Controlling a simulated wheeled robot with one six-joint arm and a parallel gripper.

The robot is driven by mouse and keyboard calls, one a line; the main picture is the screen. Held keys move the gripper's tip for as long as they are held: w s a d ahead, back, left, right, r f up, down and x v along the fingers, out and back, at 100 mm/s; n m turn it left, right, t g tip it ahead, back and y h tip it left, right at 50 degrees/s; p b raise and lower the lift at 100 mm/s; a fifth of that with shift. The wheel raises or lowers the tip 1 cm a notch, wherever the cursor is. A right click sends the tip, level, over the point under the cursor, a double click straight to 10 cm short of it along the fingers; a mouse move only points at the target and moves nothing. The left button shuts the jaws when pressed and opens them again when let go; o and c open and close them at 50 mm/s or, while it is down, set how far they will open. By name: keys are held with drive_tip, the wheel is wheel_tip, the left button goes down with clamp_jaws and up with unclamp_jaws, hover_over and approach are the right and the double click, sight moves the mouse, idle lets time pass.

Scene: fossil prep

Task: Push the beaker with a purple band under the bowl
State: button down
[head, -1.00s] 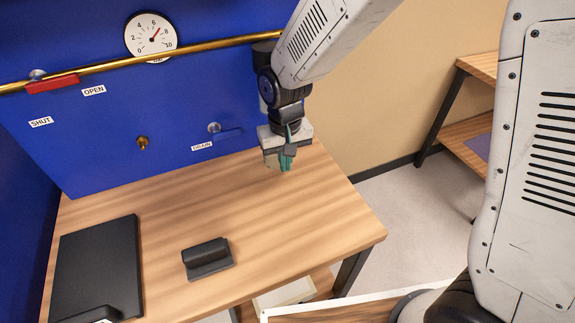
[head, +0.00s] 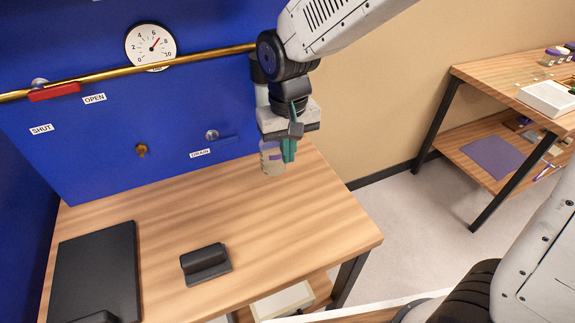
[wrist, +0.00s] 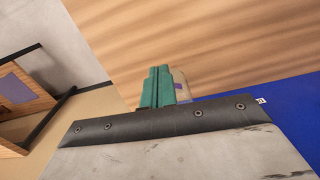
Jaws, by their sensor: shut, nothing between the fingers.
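The beaker with a purple band (head: 271,160) stands on the wooden table near its back right corner, close to the blue panel. In the wrist view part of the beaker (wrist: 183,88) shows behind the fingers. My gripper (head: 289,158) is shut and empty, with its green fingers pointing down just beside the beaker's right side. The fingers also show in the wrist view (wrist: 158,86). I cannot tell if they touch the beaker. I cannot make out a bowl in these frames.
The blue panel (head: 110,150) carries a gauge (head: 151,46), a brass pipe (head: 200,60) and a red handle (head: 54,92). A black block (head: 206,262) and a dark flat slab (head: 97,275) lie on the table. The table's middle is clear. Another bench (head: 470,80) stands at right.

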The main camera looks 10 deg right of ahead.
drive_tip(key=shift+r, duration=0.6)
drive_tip(key=c, duration=1.7)
unclamp_jaws()
drive_tip(key=shift+d, duration=0.1)
drive_tip(key=shift+o, duration=0.7)
drive_tip(key=s+d+r+m, duration=0.1)
drive_tip(key=s+d+r, duration=0.6)
drive_tip(key=d, duration=0.4)
drive_tip(key=shift+d+r+t, duration=0.2)
drive_tip(key=shift+t, duration=0.2)
drive_tip(key=s+d+r+m, duration=0.1)
drive_tip(key=s+d+r, duration=0.1)
drive_tip(key=s+d, duration=0.6)
drive_tip(key=s, duration=0.4)
drive_tip(key=shift+s+m, duration=0.25)
drive_tip(key=shift+m, duration=0.05)
drive_tip(key=shift+d, duration=0.1)
